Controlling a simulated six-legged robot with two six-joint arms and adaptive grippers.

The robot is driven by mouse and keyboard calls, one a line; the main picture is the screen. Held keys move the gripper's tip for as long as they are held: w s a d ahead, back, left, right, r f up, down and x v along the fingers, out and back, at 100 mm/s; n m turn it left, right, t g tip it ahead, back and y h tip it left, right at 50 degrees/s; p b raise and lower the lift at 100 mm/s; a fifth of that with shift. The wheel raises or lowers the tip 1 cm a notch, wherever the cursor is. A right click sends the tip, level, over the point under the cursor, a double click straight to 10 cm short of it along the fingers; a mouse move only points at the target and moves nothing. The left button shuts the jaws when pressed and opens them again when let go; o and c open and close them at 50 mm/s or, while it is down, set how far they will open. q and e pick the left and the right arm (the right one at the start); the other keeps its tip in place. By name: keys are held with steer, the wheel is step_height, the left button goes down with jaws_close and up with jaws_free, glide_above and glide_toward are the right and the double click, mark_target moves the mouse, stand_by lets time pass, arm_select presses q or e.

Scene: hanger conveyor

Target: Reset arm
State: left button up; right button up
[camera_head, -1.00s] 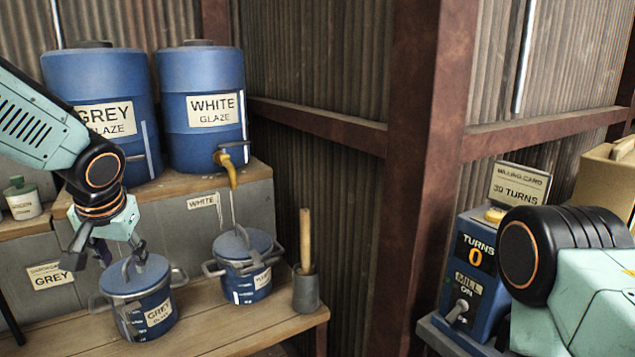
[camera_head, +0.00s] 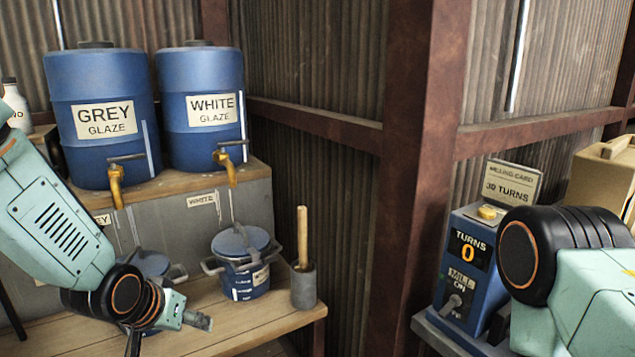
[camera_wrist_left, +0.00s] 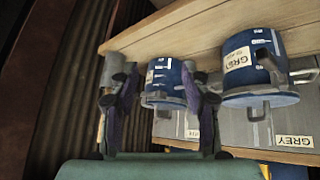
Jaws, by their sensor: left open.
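My left arm comes in from the left in the head view. My left gripper (camera_head: 168,336) is low at the front left, open with nothing between its fingers, in front of the grey glaze pot. In the wrist view the open fingers (camera_wrist_left: 160,100) stand apart, with the white glaze pot (camera_wrist_left: 163,82) seen between them. The grey glaze pot (camera_head: 150,262) is mostly hidden by my arm in the head view; its GREY label shows in the wrist view (camera_wrist_left: 238,60). My right arm (camera_head: 585,265) is at the right edge; its gripper is out of frame.
Blue GREY (camera_head: 105,85) and WHITE (camera_head: 203,85) glaze barrels with taps stand on a shelf. The lidded white glaze pot (camera_head: 243,245) and a grey cup (camera_head: 304,287) holding a wooden stick stand on the bench. A mill box (camera_head: 470,262) reading 0 turns stands right of a rusty post.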

arm_select(q)
steer(key=s+f+g, duration=0.2)
steer(key=s+f, duration=1.1)
steer(key=s+f+g, duration=0.2)
steer(key=s+f, duration=0.2)
steer(key=s, duration=0.7)
steer(key=s+f+n+g+y, duration=0.1)
steer(key=s+f+g, duration=0.2)
steer(key=s, duration=0.7)
step_height(320, 180, down, 2)
steer(key=shift+s+f, duration=0.2)
steer(key=shift+s, duration=0.15)
